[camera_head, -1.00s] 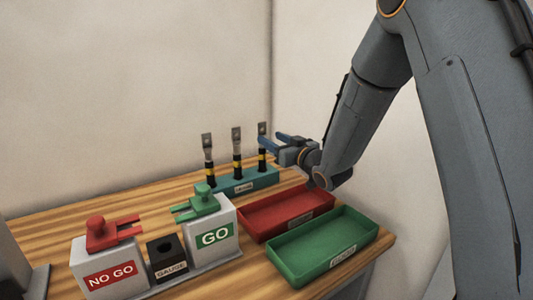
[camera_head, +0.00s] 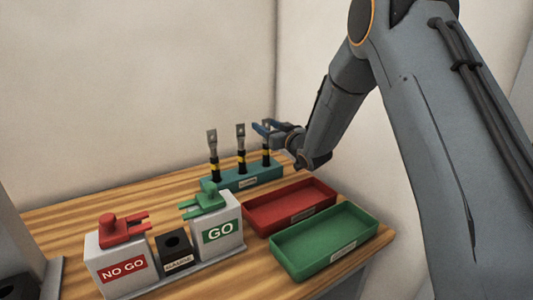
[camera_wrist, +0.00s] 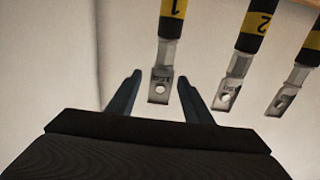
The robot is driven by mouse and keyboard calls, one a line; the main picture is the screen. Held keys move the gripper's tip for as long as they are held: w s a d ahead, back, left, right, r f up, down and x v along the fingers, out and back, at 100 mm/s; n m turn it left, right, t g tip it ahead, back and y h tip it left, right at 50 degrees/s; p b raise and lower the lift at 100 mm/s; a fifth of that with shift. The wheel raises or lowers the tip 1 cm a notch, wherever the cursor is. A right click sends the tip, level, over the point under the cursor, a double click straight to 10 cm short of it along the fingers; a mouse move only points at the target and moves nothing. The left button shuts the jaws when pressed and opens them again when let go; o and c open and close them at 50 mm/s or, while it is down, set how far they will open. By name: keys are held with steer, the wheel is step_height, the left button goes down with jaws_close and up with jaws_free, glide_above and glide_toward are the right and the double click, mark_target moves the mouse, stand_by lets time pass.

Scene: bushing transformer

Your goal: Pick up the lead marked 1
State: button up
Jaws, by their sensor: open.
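The lead marked 1 (camera_wrist: 172,20) has a black body, a yellow band and a flat metal lug with a hole. In the wrist view its lug hangs between the open fingers of my gripper (camera_wrist: 158,92), with gaps on both sides. In the head view my gripper (camera_head: 266,131) is at the top of the rightmost lead (camera_head: 266,154), partly covering it; its number is too small to read there. The lead marked 2 (camera_wrist: 257,22) is right of lead 1 in the wrist view, with another lead (camera_wrist: 304,62) further right. The leads stand upright in a teal rack (camera_head: 238,180).
A red tray (camera_head: 292,217) and a green tray (camera_head: 327,255) lie at the table's right. The GO block (camera_head: 219,232), a black gauge block (camera_head: 178,260) and the NO GO block (camera_head: 123,270) stand in front. Walls rise close behind the wooden table (camera_head: 120,200).

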steer(key=shift+c, duration=0.4)
jaws_close()
steer(key=shift+r, duration=0.2)
step_height(320, 180, up, 10)
steer(key=shift+b, duration=1.25)
step_height(320, 180, up, 7)
steer(key=p, duration=0.4)
steer(key=shift+f, duration=0.15)
